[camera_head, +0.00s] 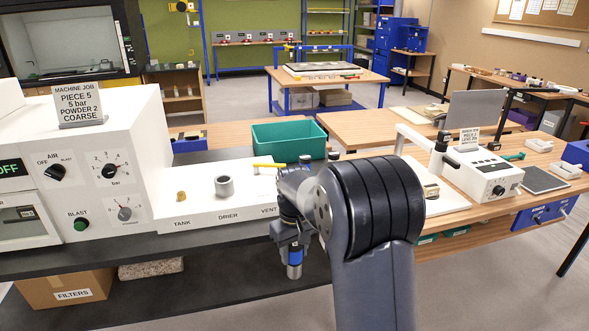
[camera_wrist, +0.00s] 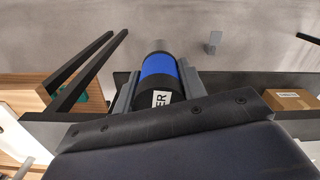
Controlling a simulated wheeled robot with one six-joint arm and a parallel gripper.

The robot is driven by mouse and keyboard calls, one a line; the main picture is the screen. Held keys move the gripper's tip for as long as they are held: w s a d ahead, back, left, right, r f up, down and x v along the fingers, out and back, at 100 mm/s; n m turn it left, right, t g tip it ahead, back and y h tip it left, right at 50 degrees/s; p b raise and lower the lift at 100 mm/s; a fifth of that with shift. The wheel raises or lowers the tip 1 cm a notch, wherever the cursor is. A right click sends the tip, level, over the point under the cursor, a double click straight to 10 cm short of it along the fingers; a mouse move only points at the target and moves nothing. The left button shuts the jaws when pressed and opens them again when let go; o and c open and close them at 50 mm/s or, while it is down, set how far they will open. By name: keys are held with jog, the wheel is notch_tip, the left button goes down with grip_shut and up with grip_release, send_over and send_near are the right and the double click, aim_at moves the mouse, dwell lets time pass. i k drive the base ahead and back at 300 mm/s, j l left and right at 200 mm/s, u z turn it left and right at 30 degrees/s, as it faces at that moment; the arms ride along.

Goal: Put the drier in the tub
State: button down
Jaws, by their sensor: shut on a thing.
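The drier (camera_head: 295,262) is a dark cylinder with a blue band and a grey end. My gripper (camera_head: 293,245) is shut on it and holds it in front of the white machine's ledge, over the dark bench's front side. In the wrist view the drier (camera_wrist: 158,66) sits between the two fingers of my gripper (camera_wrist: 157,82), with a white label ending in "ER" partly showing.
The white machine's ledge (camera_head: 205,221) has a grey cup-like socket (camera_head: 224,186) above "DRIER", a brass fitting (camera_head: 181,196) above "TANK" and a yellow lever (camera_head: 269,165) near "VENT". A white device (camera_head: 484,174) stands at right. A filters box (camera_head: 68,289) is below the bench.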

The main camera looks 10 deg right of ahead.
aim_at(291, 157)
jog(key=i+z, duration=0.2)
jog(key=z, duration=0.25)
jog(key=i+j+z, duration=0.1)
jog(key=z, duration=0.35)
jog(key=i+j+z, duration=0.2)
jog(key=z, duration=0.3)
jog(key=i, duration=0.05)
